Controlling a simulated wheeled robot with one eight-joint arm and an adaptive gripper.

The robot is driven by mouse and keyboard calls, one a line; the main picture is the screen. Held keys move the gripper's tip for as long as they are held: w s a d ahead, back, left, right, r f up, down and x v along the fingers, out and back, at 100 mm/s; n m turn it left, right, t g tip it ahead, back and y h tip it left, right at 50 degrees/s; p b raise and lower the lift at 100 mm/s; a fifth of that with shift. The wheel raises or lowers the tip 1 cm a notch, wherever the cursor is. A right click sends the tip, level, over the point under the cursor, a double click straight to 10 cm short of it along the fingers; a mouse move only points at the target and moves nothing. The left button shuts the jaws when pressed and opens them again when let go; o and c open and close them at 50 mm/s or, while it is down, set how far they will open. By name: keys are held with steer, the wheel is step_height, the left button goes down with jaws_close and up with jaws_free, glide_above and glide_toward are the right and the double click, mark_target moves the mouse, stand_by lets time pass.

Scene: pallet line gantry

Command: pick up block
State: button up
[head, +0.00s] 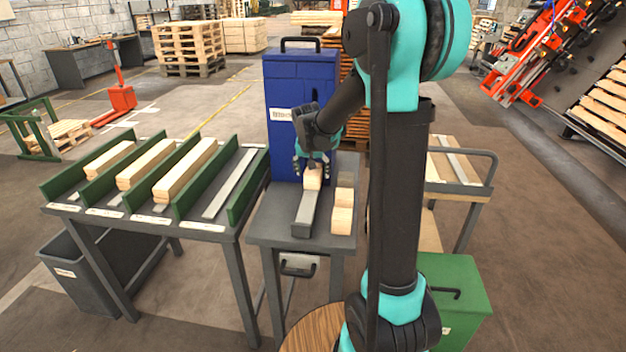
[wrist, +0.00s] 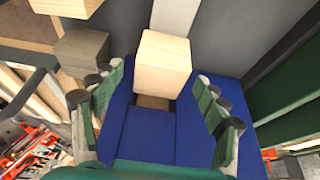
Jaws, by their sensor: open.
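A pale wooden block (head: 312,181) stands at the far end of a grey metal strip on the small grey table (head: 264,226). In the wrist view the block (wrist: 163,62) sits upright between and just beyond my finger ends. My gripper (head: 312,170) points down over the block with its fingers spread to either side. In the wrist view my gripper (wrist: 159,82) is open, with a gap on both sides of the block. The fingers do not appear to touch it.
More blocks (head: 342,219) stand in a row on the table's right side. A blue cabinet (head: 292,92) rises close behind the gripper. A rack (head: 178,221) with green dividers and wooden boards stands to the left. A wooden-topped cart (head: 452,172) is to the right.

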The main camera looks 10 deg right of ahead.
steer(key=shift+x, duration=1.3)
steer(key=c, duration=1.3)
steer(key=shift+r, duration=0.1)
